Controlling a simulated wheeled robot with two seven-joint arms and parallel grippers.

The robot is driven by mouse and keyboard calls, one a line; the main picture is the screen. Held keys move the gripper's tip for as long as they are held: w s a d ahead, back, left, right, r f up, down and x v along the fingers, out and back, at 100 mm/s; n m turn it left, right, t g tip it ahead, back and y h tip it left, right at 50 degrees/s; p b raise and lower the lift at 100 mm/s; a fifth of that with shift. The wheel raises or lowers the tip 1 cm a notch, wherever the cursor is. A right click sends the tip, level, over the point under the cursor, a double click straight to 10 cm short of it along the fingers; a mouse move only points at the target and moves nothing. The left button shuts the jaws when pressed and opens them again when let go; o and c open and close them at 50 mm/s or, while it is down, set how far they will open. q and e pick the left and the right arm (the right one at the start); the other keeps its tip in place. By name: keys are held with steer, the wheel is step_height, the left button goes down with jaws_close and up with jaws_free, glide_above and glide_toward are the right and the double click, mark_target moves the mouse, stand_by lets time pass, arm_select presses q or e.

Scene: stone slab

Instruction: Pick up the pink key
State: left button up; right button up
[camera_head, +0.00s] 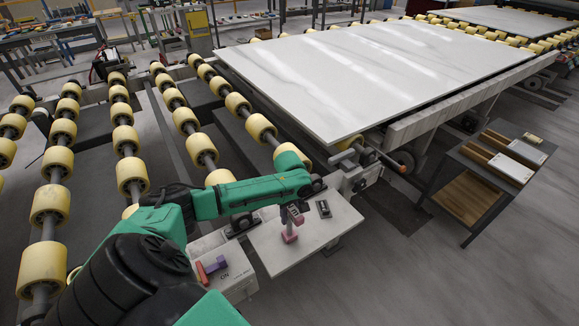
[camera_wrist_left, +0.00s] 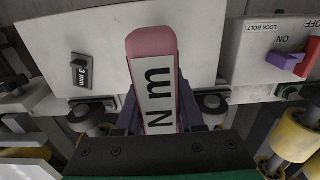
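The pink key (camera_wrist_left: 152,44) has a white label reading "N m" and shows large in the left wrist view. In the head view the pink key (camera_head: 290,238) is over the white panel at the front of the roller line. My left gripper (camera_head: 293,209) points down at it from above. In the left wrist view the fingers of my left gripper (camera_wrist_left: 158,100) lie close along both sides of the key, with no clear gap. Whether the key's lower end touches the panel cannot be told. My right gripper is not in view.
A dark piece marked "3 mm" (camera_wrist_left: 80,72) sits on the panel beside the key. A red and purple switch (camera_head: 212,268) is on the box at the left. Yellow rollers (camera_head: 131,176) and a large stone slab (camera_head: 370,75) lie behind. A side table (camera_head: 470,190) stands at the right.

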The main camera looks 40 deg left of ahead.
arm_select(q)
jaws_close()
stand_by(1.1)
